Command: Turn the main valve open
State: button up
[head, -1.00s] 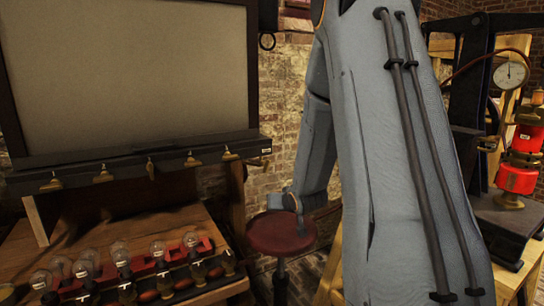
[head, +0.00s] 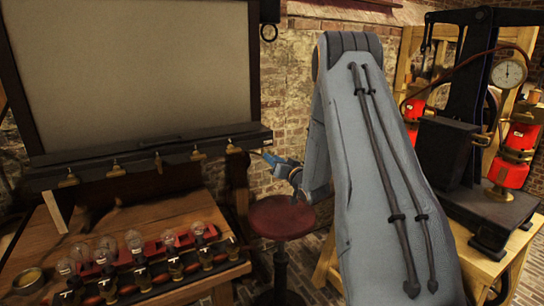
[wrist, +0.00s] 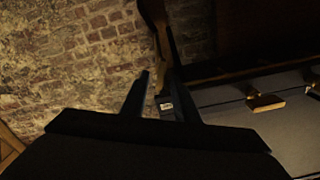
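A dark bar (head: 130,165) runs below the large grey panel and carries several brass taps, one (head: 232,148) near its right end. I cannot tell which of them, if any, is the main valve. My gripper (head: 264,154) is by the right end of this bar, partly blending with the dark background. In the wrist view my gripper (wrist: 160,76) has its two dark fingers apart with nothing seen held. A dark block with a small white label (wrist: 166,105) shows between and beyond the fingers. A brass tap (wrist: 265,101) lies to their right.
Glass bulbs (head: 134,243) stand in rows on the wooden bench at the left. A red round stool (head: 282,217) is below my gripper. A press with a gauge (head: 508,72) and red cylinders (head: 508,172) stands at the right. A brick wall (head: 290,110) is behind.

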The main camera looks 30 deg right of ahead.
jog(key=shift+w, duration=0.9)
grip_shut()
jog(key=shift+a+n+b, duration=0.1)
jog(key=shift+n+b, duration=1.6)
jog(key=shift+n, duration=0.6)
grip_release()
jog(key=shift+s, duration=0.1)
